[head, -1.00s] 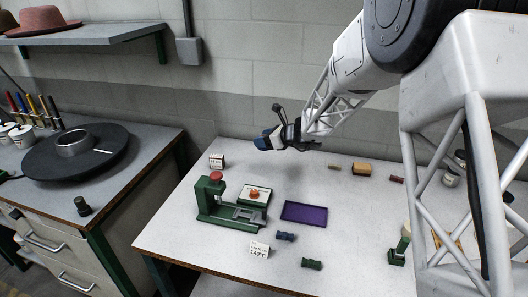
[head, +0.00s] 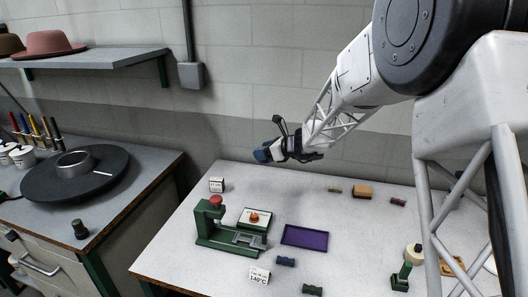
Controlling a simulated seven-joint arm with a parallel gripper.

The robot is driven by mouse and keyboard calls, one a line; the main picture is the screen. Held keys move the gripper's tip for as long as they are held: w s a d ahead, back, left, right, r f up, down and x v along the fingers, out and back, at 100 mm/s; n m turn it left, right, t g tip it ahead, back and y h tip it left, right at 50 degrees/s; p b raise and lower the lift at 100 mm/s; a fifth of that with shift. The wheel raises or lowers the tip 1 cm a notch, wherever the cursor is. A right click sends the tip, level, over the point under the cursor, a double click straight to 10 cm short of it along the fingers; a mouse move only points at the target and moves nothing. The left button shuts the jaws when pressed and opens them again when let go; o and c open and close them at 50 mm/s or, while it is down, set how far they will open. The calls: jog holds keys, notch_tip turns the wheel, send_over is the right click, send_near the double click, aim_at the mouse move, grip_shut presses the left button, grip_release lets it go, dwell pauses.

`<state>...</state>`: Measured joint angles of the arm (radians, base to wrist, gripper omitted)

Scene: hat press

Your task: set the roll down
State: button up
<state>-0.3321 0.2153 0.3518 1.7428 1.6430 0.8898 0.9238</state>
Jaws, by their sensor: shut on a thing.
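My gripper (head: 272,150) hangs above the back of the white table, in front of the block wall. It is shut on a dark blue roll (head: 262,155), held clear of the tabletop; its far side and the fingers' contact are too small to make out. A similar blue roll (head: 285,261) and a green roll (head: 312,290) lie on the table near the front. A purple tray (head: 304,237) lies flat behind them and looks empty. The green press (head: 215,228) with a red knob stands left of the tray.
A tan block (head: 362,191) and small pieces lie at the back right. A green stand (head: 402,275) is at right.

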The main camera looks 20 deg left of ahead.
jog(key=shift+n+g, duration=0.3)
jog(key=s+d+f, duration=0.4)
jog(key=s+d, duration=0.1)
jog(key=d, duration=0.2)
jog(key=s+d+f, duration=0.4)
jog(key=s+d, duration=0.1)
jog(key=d, duration=0.3)
jog(key=s+d+f, duration=0.4)
jog(key=s+d, duration=0.1)
jog(key=d, duration=0.2)
jog(key=shift+s+d+f, duration=0.25)
jog(key=shift+f, duration=0.15)
jog(key=shift+w, duration=0.1)
jog(key=w+a, duration=0.1)
jog(key=w, duration=0.3)
jog(key=w+a+f, duration=0.1)
jog(key=w, duration=0.4)
jog(key=w+a, duration=0.2)
jog(key=w, duration=0.3)
jog(key=shift+w+a+f, duration=0.1)
jog(key=shift+w+f, duration=0.1)
jog(key=shift+w+a, duration=0.15)
jog(key=shift+w, duration=0.3)
jog(key=shift+f, duration=1.75)
jog(key=shift+f, duration=0.15)
